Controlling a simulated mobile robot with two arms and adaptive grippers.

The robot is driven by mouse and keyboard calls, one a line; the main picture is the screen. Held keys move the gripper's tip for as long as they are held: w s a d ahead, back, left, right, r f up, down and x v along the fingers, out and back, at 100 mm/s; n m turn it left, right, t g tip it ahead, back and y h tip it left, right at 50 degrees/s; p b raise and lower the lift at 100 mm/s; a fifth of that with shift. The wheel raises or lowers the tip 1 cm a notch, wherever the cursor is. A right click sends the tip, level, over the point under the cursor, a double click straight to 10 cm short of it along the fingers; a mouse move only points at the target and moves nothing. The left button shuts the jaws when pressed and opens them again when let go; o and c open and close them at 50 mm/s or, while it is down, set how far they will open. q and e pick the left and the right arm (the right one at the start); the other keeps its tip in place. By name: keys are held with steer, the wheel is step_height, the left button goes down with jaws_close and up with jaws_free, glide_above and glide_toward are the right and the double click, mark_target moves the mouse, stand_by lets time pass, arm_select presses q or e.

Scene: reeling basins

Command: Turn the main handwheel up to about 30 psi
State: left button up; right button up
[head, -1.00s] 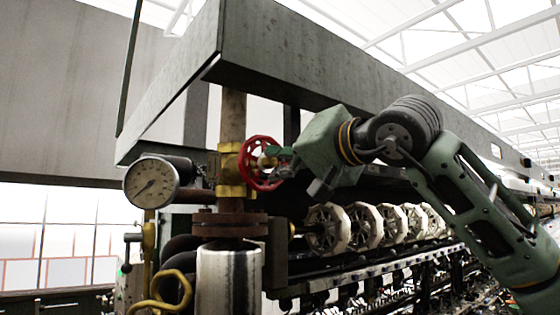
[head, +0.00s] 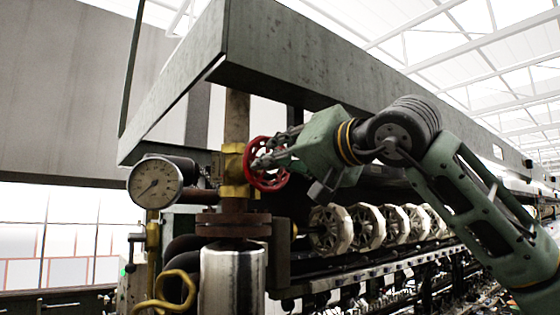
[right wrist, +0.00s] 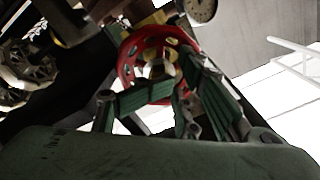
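The red main handwheel (head: 262,177) sits on a brass valve (head: 232,170) on a vertical pipe. In the right wrist view the handwheel (right wrist: 127,63) lies just beyond the spread green fingers of my right gripper (right wrist: 165,95), which is open. I cannot tell whether the fingers touch the rim. My left gripper is out of view.
A large grey-green beam (head: 310,65) runs overhead. Several pale reels (head: 330,230) stand in a row to the right, below my right arm. A shiny metal cylinder (head: 232,280) and curved yellow pipe (head: 175,285) stand below the valve.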

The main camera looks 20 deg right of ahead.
steer(key=shift+d, duration=0.25)
steer(key=shift+s, duration=0.1)
